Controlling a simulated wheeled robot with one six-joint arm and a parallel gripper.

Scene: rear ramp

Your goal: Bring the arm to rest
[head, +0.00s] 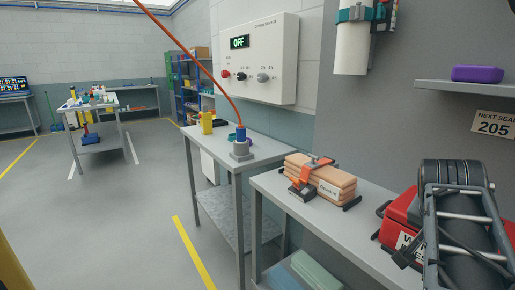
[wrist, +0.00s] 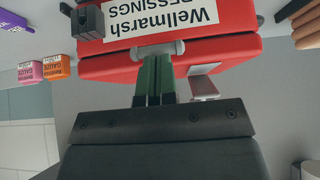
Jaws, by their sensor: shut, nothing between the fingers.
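My gripper (wrist: 157,62) shows in the wrist view, with its two green fingers shut together and nothing visible between them. The fingertips are at the grey handle of a red case (wrist: 225,50) labelled "Wellmarsh"; I cannot tell whether they touch it. In the head view my arm (head: 458,215) is folded at the right edge, in front of the red case (head: 402,215), and hides part of it. The gripper's fingers cannot be made out in the head view.
The case stands on a grey bench (head: 272,183) beside a strapped stack of tan blocks (head: 320,178). A shelf (head: 465,87) with a purple item (head: 477,74) is above. Small pink (wrist: 29,71) and orange (wrist: 57,66) boxes show in the wrist view. Open floor (head: 130,210) lies left.

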